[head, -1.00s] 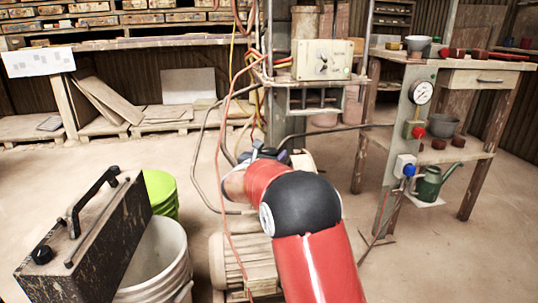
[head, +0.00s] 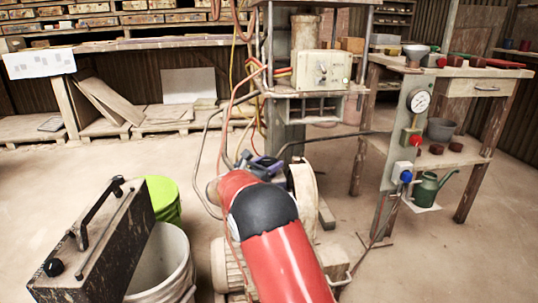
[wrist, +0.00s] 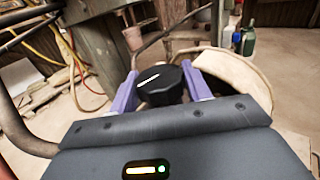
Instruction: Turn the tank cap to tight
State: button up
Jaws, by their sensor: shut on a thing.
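The tank cap (wrist: 160,84) is a black, ridged knob with a white line on its top. In the wrist view it sits between the two purple fingers of my gripper (wrist: 163,88), which is shut on it. The white line runs slightly up to the right. In the head view my gripper (head: 262,166) is at the machine's base, beyond my red arm, and I cannot make out the cap there. The cap's lower part and its seat are hidden by the gripper body.
A cream round part (head: 305,190) stands close right of my gripper. Hoses and cables hang just left and behind. A control box (head: 322,70) is above. A gauge panel (head: 407,140) and workbench (head: 470,155) stand right; a white bucket (head: 160,265) and green bucket (head: 163,195) stand left.

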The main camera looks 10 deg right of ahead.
jog(key=m+g+h+p, duration=0.1)
jog(key=g+p, duration=0.1)
jog(key=m+g+h+p, duration=0.1)
jog(key=p, duration=0.1)
jog(key=shift+w+a+r+m+g, duration=0.1)
jog(key=shift+r+m+g, duration=0.2)
jog(key=shift+m+g, duration=0.1)
jog(key=m+g+p, duration=0.1)
jog(key=m+g+h+p, duration=0.1)
jog(key=g+p, duration=0.1)
jog(key=shift+f+h, duration=0.2)
jog(key=shift+h, duration=0.1)
jog(key=shift+m+g, duration=0.5)
jog(key=shift+g, duration=0.2)
jog(key=o, duration=1)
jog(key=shift+f, duration=0.1)
jog(key=shift+s+a, duration=0.25)
jog(key=shift+a, duration=1.05)
jog(key=shift+s+a, duration=0.25)
jog(key=shift+a, duration=1)
jog(key=shift+s+a, duration=0.25)
jog(key=shift+a, duration=1.05)
